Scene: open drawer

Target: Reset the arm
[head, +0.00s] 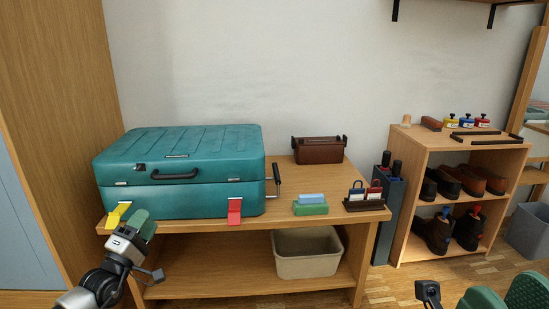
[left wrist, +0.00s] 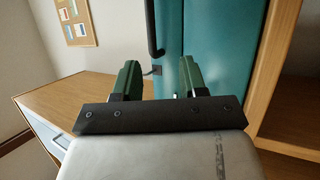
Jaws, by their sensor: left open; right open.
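My left gripper (head: 142,223) has green fingers and is in front of the table's left front edge, close to the yellow latch of a teal case. It is open and appears empty. In the left wrist view its two green fingers (left wrist: 158,78) are apart, with the teal case (left wrist: 210,35) beyond them. My right gripper (head: 503,298) shows only partly at the bottom right corner of the head view. Its green fingers are apart, with nothing seen between them, in front of the shoe shelf.
The closed teal case (head: 190,203) lies on the wooden table (head: 280,222), with a yellow latch (head: 118,214) and a red latch (head: 235,211) hanging down. A beige bin (head: 307,255) stands on the lower shelf. A shoe shelf (head: 452,150) stands at right.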

